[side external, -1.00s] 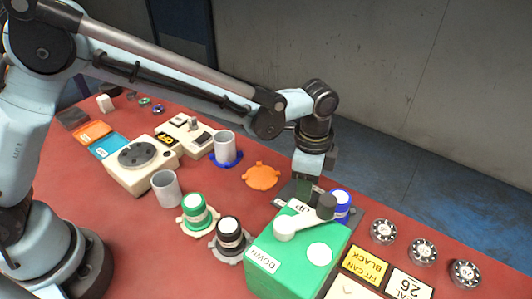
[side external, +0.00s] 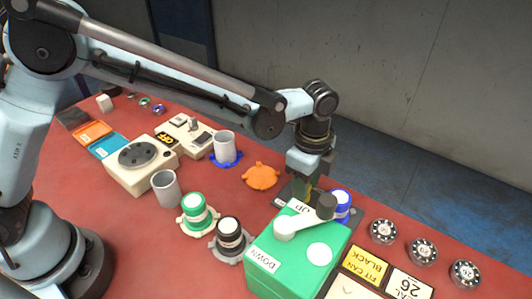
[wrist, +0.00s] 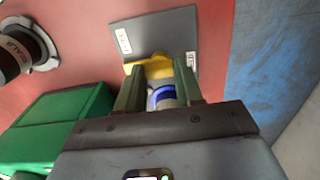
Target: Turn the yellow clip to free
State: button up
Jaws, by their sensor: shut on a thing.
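The yellow clip (wrist: 152,66) shows in the wrist view on a dark grey plate (wrist: 165,33), between my fingers. My gripper (wrist: 158,84) is shut on it. A blue-ringed can (wrist: 163,98) sits just behind the clip, partly hidden by my fingers.
A green box (side external: 290,262) with a grey lever (side external: 306,222) and UP and DOWN labels stands close in front of my gripper. A black-ringed can (side external: 230,234) and a green-ringed can (side external: 196,212) are to the left. Several dark round dials (side external: 384,232) lie to the right.

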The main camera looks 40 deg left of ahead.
jog(key=o, duration=1)
jog(key=shift+o, duration=0.2)
notch_tip(320, 180, up, 12)
jog(key=shift+r, duration=0.1)
jog(key=s+a+r+n+t, duration=0.2)
jog(key=a+n, duration=0.2)
jog(key=a, duration=0.3)
jog(key=s+a+r+n+t, duration=0.1)
jog(key=s+a+n, duration=0.1)
jog(key=a+n, duration=0.3)
jog(key=s+a+f+n+t, duration=0.4)
jog(key=s+a+n, duration=0.3)
jog(key=a, duration=0.5)
jog(key=shift+s+n, duration=0.3)
jog(key=shift+n, duration=0.8)
